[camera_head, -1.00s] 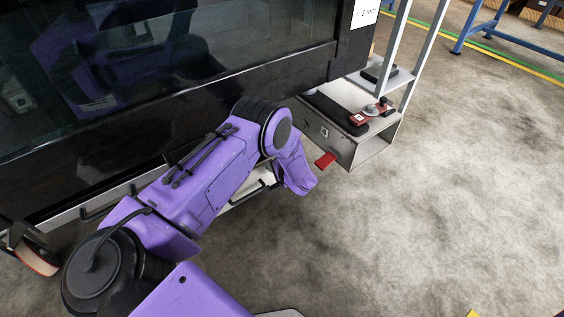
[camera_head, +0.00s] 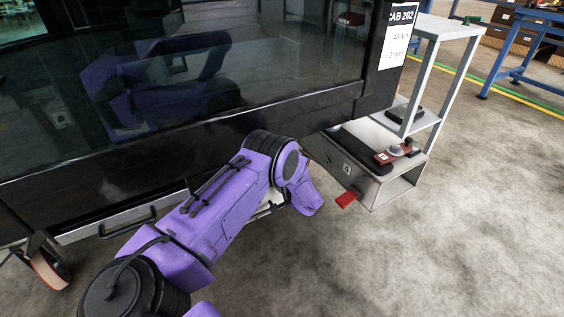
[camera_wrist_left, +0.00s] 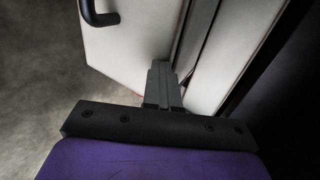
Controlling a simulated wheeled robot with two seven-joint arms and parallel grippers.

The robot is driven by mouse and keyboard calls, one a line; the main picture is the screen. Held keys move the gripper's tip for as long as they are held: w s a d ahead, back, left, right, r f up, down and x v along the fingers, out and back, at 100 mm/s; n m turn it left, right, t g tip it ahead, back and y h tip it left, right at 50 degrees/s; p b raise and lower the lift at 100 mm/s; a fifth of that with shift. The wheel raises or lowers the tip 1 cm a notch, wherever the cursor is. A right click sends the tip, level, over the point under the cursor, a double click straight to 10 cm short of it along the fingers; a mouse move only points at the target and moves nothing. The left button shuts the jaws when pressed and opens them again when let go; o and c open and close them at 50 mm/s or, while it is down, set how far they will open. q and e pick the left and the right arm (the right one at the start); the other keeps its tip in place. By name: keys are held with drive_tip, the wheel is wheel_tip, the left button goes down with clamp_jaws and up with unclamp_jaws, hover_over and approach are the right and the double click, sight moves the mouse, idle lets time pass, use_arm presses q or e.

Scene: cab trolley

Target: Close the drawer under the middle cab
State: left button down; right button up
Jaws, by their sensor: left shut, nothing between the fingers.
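The cab (camera_head: 300,62) with dark glass and a "CAB 202" label fills the upper left of the head view. A pale drawer front with a black handle (camera_head: 128,221) shows under its lower edge. My left arm reaches across to the cab's underside; its wrist hides most of the gripper there. In the left wrist view my left gripper (camera_wrist_left: 162,72) is shut and empty, its fingertips at the white drawer panel (camera_wrist_left: 130,45), near a dark gap beside it. I cannot tell whether they touch. A black handle (camera_wrist_left: 97,14) is at the upper left. My right gripper is out of view.
A grey open-ended box (camera_head: 378,182) with a red tab and small parts on top sits right of my wrist, beside a grey shelf frame (camera_head: 440,75). A caster wheel (camera_head: 48,266) is at the left. The floor at the right is clear.

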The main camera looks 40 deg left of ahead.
use_arm(q)
drive_tip(key=shift+w+a+r, duration=0.1)
drive_tip(key=shift+a+r, duration=0.2)
drive_tip(key=shift+a, duration=0.15)
drive_tip(key=f+p+v, duration=0.1)
drive_tip(key=p+v, duration=0.1)
drive_tip(key=v, duration=0.5)
drive_tip(key=d+f+p+v, duration=0.1)
drive_tip(key=p+v, duration=0.2)
drive_tip(key=v, duration=0.4)
drive_tip(key=shift+d+f, duration=0.25)
